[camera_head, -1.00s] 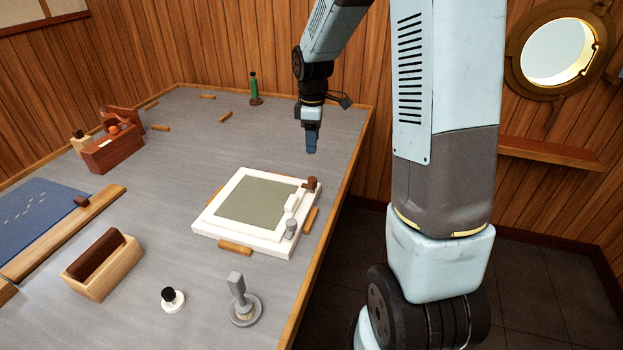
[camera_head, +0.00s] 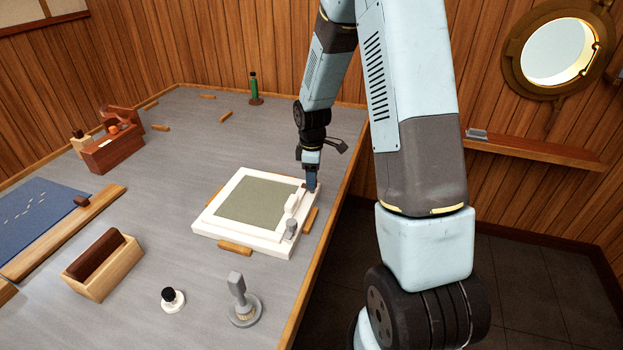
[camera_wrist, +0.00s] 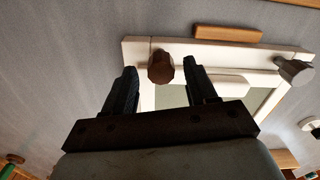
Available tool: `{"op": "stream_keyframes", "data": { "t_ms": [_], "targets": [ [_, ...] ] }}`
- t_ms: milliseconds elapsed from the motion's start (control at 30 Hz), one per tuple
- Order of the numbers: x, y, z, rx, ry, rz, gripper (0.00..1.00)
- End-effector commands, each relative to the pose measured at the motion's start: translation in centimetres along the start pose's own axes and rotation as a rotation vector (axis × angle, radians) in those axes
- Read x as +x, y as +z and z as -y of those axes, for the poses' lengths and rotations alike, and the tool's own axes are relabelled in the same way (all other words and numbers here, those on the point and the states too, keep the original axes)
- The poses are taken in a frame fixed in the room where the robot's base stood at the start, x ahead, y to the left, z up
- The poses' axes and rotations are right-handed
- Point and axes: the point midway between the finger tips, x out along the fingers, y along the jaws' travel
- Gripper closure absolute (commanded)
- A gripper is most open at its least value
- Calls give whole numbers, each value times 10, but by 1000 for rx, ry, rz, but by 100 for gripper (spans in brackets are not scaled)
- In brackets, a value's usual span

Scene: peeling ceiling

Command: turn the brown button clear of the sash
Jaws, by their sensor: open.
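The white sash frame (camera_head: 212,212) with a grey-green pane (camera_head: 255,200) lies flat on the bench. The brown button (camera_wrist: 161,67) sits at the frame's corner; in the wrist view it shows between my two fingers. In the head view my gripper (camera_head: 311,186) is at that far right corner and mostly covers the button. My gripper, seen also in the wrist view (camera_wrist: 158,82), is open, with one dark finger on each side of the button. I cannot tell whether either finger touches it. A grey button (camera_head: 291,229) stands at the near right corner; it also shows in the wrist view (camera_wrist: 295,71).
Wooden strips lie against the frame, one at the front (camera_head: 235,248) and one at the right (camera_head: 310,220). A grey-handled brush (camera_head: 241,300) and a black-knobbed white piece (camera_head: 172,299) stand nearer. A wooden box (camera_head: 103,265) is at left.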

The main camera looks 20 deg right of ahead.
Motion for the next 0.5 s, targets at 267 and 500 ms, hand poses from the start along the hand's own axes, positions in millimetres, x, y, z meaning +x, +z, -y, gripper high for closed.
{"op": "stream_keyframes", "data": {
  "t_ms": [267,500],
  "targets": [
    [11,0,0,0,0,0,43],
    [10,0,0,1,0,0,48]
  ]
}}
